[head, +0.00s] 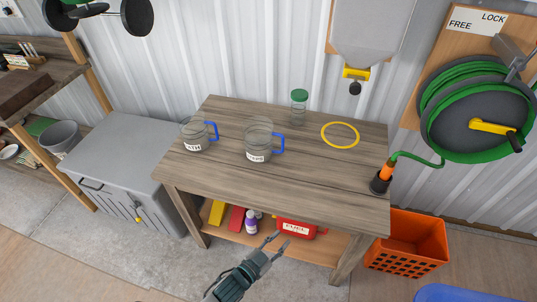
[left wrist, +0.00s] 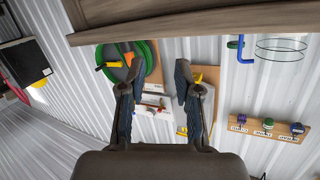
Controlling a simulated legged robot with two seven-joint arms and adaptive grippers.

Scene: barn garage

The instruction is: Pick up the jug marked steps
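Two clear glass jugs with blue handles and white labels stand upright on the wooden workbench (head: 300,165). The left jug (head: 195,134) has a label ending in what looks like "TH". The middle jug (head: 258,141) has a label too small to read surely; it may say "steps". In the left wrist view, a clear jug's outline and blue handle (left wrist: 240,43) show at the upper right. My left gripper (head: 280,240) is open and empty, in front of the bench and below its top, apart from both jugs. Its spread fingers (left wrist: 155,70) show in the wrist view. My right gripper is not in view.
A green-lidded jar (head: 298,107), a yellow ring (head: 340,135) and a hose nozzle in a black holder (head: 380,182) are on the bench. A red fuel can (head: 297,228) lies on the lower shelf. An orange crate (head: 408,244) stands at right, a grey chest (head: 125,180) at left.

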